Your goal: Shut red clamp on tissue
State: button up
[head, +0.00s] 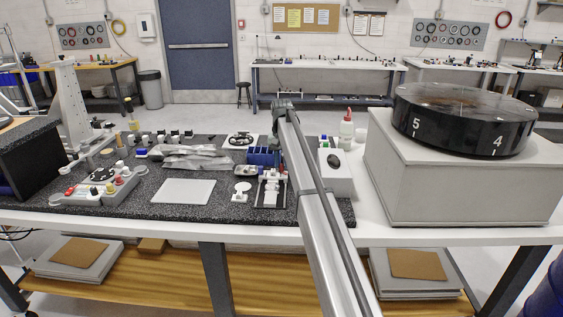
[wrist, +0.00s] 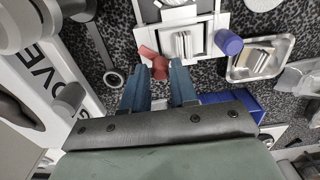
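The red clamp (wrist: 158,66) is a small red piece at the near left edge of a white and grey fixture (wrist: 205,18) in the wrist view. A blue clamp or knob (wrist: 228,42) sits at the fixture's right side. My gripper (wrist: 158,82) has its two blue fingers apart, with the red clamp just beyond and between their tips; I cannot tell whether they touch it. Nothing is held. I cannot tell the tissue apart from the pale fixture parts, nor whether the clamp is shut. In the head view the fixture (head: 270,194) is small and partly hidden by my arm.
A metal tray (wrist: 236,72) lies right of the fixture in the wrist view.

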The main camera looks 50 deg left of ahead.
aim_at(281, 164)
jog(key=shift+o, duration=1.4)
notch_tip(281, 164, up, 14)
jog(key=shift+f, duration=0.15)
